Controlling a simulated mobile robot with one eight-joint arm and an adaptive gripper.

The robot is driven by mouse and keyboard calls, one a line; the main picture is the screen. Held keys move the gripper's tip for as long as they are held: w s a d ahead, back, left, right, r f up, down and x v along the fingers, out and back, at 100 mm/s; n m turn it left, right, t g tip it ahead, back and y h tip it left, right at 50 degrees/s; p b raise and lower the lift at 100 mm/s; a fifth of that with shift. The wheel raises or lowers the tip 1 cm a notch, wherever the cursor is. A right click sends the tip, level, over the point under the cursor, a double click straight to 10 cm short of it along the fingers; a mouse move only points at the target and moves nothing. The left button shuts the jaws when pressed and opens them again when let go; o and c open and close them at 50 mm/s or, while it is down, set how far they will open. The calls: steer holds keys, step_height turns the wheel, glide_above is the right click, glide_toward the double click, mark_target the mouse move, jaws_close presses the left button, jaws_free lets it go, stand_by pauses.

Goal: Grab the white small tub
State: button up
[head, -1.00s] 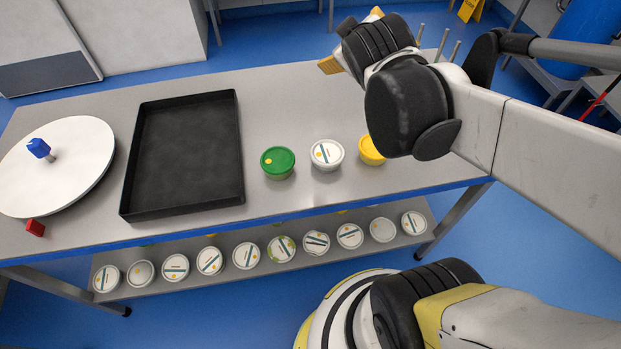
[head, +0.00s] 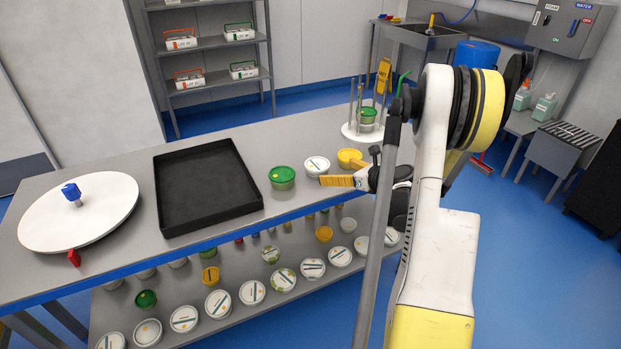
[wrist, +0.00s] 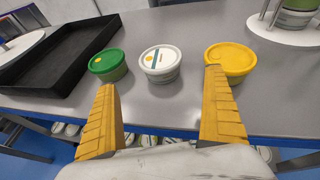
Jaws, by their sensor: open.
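The white small tub (head: 317,166) stands on the steel table between a green tub (head: 282,177) and a yellow tub (head: 349,158). In the wrist view the white tub (wrist: 161,63) is upright with a striped label on its lid, beyond and between my fingers. My gripper (head: 345,174) has yellow ridged fingers and is at the table's front edge, close to the white tub. In the wrist view my gripper (wrist: 166,115) is wide open and empty. Its right finger overlaps the lower part of the yellow tub (wrist: 230,58) in the picture.
A black tray (head: 205,188) and a white round disc (head: 78,212) lie to the left on the table. A white carrier stand (head: 366,130) with a green tub is at the back right. Several tubs stand on the shelf below. Bare table lies in front of the white tub.

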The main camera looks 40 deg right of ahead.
mark_target(322, 166)
steer(key=b+x, duration=0.1)
steer(key=x, duration=0.4)
steer(key=shift+w+f, duration=0.1)
steer(key=shift+w, duration=0.1)
steer(key=b+x, duration=0.2)
steer(key=x, duration=0.3)
steer(key=shift+w+b, duration=0.25)
steer(key=shift+b, duration=0.15)
steer(key=shift+r, duration=0.2)
steer(key=shift+c, duration=0.3)
steer(key=c, duration=1.3)
